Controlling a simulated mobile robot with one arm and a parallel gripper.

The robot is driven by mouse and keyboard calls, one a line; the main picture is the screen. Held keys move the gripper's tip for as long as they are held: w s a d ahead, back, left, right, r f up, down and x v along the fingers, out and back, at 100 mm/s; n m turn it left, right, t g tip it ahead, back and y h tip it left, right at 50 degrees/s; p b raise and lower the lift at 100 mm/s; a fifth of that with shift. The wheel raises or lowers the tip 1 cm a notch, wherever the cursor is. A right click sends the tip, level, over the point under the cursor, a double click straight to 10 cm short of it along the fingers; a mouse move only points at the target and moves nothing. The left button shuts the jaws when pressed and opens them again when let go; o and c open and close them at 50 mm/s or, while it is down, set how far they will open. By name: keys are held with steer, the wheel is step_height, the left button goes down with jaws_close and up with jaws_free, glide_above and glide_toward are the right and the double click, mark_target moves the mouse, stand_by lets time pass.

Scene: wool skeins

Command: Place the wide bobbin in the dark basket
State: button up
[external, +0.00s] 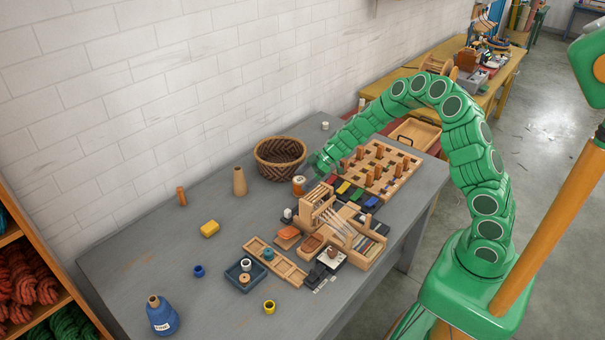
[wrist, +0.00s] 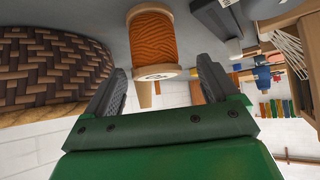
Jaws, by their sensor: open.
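The wide bobbin (external: 299,186), wound with orange thread between pale flanges, stands on the grey table just right of and in front of the dark basket. In the wrist view, the bobbin (wrist: 155,38) is just beyond my fingertips, roughly between their lines, with no finger seen touching it. My gripper (wrist: 160,66) is open and empty. In the external view, my gripper (external: 316,166) is close to the bobbin, at its upper right; its fingers are hard to make out. The dark woven basket (external: 280,160) looks empty; it also fills the left of the wrist view (wrist: 45,62).
A pegged wooden board (external: 385,170) and a small wooden loom (external: 340,225) stand right of the bobbin. The table's left part is mostly clear. A white brick wall runs behind.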

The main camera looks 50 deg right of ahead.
mark_target(301, 179)
steer(key=x, duration=0.3)
steer(key=shift+w+d, duration=0.15)
steer(key=shift+x, duration=0.85)
steer(key=c, duration=1.1)
steer(key=shift+r, duration=0.15)
steer(key=shift+c, duration=0.2)
